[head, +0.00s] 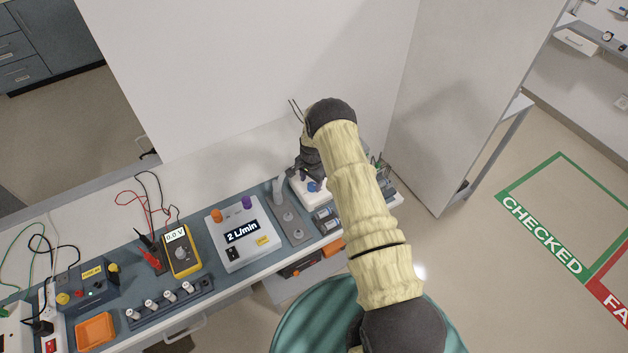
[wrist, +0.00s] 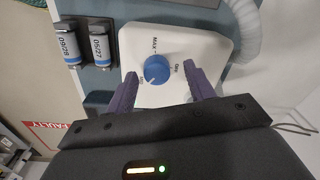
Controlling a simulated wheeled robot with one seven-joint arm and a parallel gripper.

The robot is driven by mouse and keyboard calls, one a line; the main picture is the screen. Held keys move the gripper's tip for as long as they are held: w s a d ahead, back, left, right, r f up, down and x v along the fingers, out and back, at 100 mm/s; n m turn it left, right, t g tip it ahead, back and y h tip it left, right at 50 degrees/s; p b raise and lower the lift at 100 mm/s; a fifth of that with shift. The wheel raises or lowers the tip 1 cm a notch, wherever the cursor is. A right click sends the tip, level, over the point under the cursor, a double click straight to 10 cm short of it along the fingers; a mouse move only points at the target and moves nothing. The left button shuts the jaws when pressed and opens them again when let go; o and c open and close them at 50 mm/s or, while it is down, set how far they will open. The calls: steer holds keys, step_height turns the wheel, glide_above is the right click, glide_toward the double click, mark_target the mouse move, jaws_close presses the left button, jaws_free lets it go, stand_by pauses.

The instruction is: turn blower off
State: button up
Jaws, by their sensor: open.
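The blower is a white box (wrist: 200,45) with a blue round knob (wrist: 157,69) on its face. In the wrist view, MAX is printed beside the knob, along with smaller lettering; a small pale mark shows on the knob, but I cannot tell its exact setting. In the head view, the blower (head: 303,197) stands at the right end of the bench, partly hidden by my arm, with its blue knob (head: 313,186) showing. My gripper (wrist: 160,76) is open, its purple fingers on either side of the knob, apart from it. The fingertips are hidden in the head view.
A corrugated hose (wrist: 241,35) runs beside the blower. Two small labelled cylinders (wrist: 102,46) are on its other side. A flow meter box (head: 240,236) reading 2 L/min and a yellow multimeter (head: 181,252) stand farther left. A white panel (head: 250,70) rises behind the bench.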

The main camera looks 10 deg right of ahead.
steer(key=shift+d+f, duration=0.25)
steer(key=shift+f, duration=0.4)
